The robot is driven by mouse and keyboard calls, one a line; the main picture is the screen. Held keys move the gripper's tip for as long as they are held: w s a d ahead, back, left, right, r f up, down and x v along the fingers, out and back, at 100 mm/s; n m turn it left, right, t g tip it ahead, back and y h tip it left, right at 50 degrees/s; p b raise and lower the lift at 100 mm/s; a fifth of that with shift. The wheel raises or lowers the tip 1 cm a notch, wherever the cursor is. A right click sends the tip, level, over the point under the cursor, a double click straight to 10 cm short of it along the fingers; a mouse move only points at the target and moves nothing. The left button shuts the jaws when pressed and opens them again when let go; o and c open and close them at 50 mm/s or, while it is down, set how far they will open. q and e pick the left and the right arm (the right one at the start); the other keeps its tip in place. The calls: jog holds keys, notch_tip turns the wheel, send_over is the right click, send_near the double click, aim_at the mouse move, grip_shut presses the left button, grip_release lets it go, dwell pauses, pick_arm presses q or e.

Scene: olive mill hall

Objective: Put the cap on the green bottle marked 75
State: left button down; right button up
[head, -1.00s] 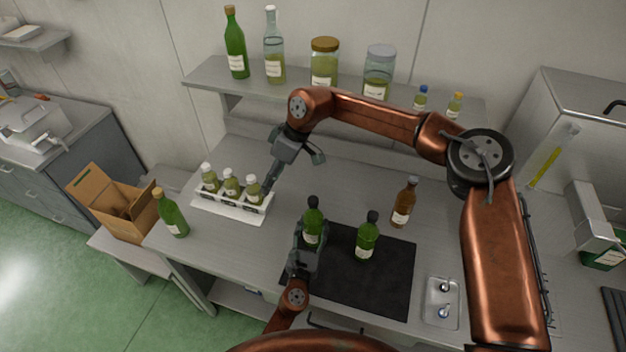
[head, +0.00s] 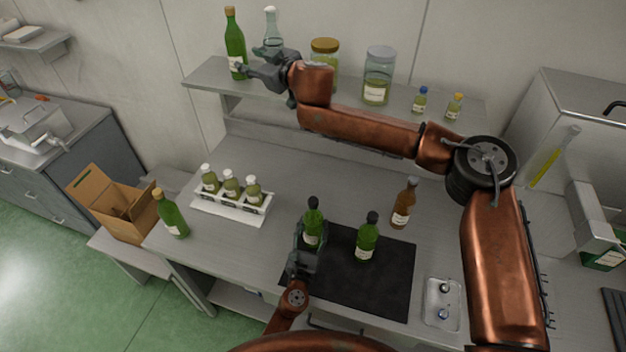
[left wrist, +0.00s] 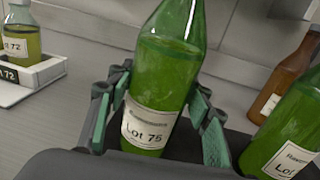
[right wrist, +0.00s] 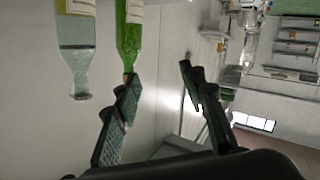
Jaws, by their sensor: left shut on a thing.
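The green bottle marked Lot 75 (head: 313,215) stands upright on the left edge of the dark mat (head: 390,285); its label (left wrist: 148,125) reads clearly in the left wrist view. Its top looks dark in the head view and is cut off in the left wrist view. My left gripper (head: 308,240) is shut around its lower body. My right gripper (head: 251,64) is open and empty, raised in front of the shelf; its fingers stand apart in the right wrist view (right wrist: 160,74).
Another green bottle (head: 367,238) stands on the mat, with a brown bottle (head: 403,204) behind. A white rack (head: 228,212) holds small bottles. Another green bottle (head: 171,214) stands left. A tall green bottle (head: 234,35) and jars (head: 379,75) stand on the shelf near my right gripper.

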jog(key=w+d+f+h, duration=0.2)
jog(key=d+f+h, duration=0.2)
jog(key=d+f, duration=0.15)
jog(key=n+g+h, duration=0.6)
jog(key=n+g, duration=0.1)
jog(key=g, duration=0.5)
send_over(313, 200)
notch_tip(313, 200, down, 20)
jog(key=shift+r, duration=0.15)
jog(key=shift+f, duration=4.05)
jog(key=shift+c, duration=0.4)
